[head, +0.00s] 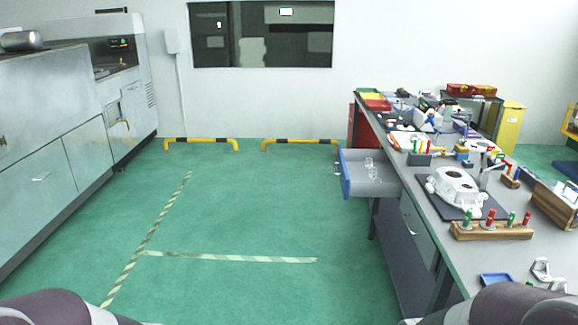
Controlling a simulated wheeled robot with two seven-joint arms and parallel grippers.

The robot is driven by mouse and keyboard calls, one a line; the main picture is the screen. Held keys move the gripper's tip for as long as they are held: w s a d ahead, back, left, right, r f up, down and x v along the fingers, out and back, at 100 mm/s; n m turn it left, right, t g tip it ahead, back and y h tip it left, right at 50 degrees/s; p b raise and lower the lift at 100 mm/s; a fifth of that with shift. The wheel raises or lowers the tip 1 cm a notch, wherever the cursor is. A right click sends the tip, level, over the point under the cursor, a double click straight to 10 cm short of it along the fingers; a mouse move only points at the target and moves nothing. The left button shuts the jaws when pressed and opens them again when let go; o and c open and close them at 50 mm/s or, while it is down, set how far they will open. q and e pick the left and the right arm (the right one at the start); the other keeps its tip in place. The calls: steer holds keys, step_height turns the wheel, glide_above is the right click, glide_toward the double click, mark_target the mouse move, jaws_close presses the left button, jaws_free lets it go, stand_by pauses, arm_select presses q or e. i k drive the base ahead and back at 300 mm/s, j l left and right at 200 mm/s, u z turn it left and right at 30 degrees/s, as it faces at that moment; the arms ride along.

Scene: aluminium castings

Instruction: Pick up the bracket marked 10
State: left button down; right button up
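No mark 10 is readable on any part from here. A small pale metal piece (541,268) that may be a bracket lies on the right workbench near its front right, beside a blue tray. A larger pale casting (455,186) with a round opening sits on a dark mat on the same bench. Only parts of my two arms show along the bottom edge, at the left and the right. Neither gripper's fingers are in view.
The grey workbench (437,240) runs down the right side, crowded with tools and bins. A drawer (352,182) with clear objects stands open into the aisle. A wooden rack (493,231) and blue tray (496,280) are near. The green floor (250,215) is clear; machines line the left.

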mark_target(367, 164)
steer(key=i+j+z, duration=0.2)
steer(key=i, duration=0.25)
steer(key=i+j+z, duration=0.2)
steer(key=i, duration=0.25)
steer(key=i+j+z, duration=0.2)
steer(key=i+j, duration=0.15)
steer(key=i, duration=0.1)
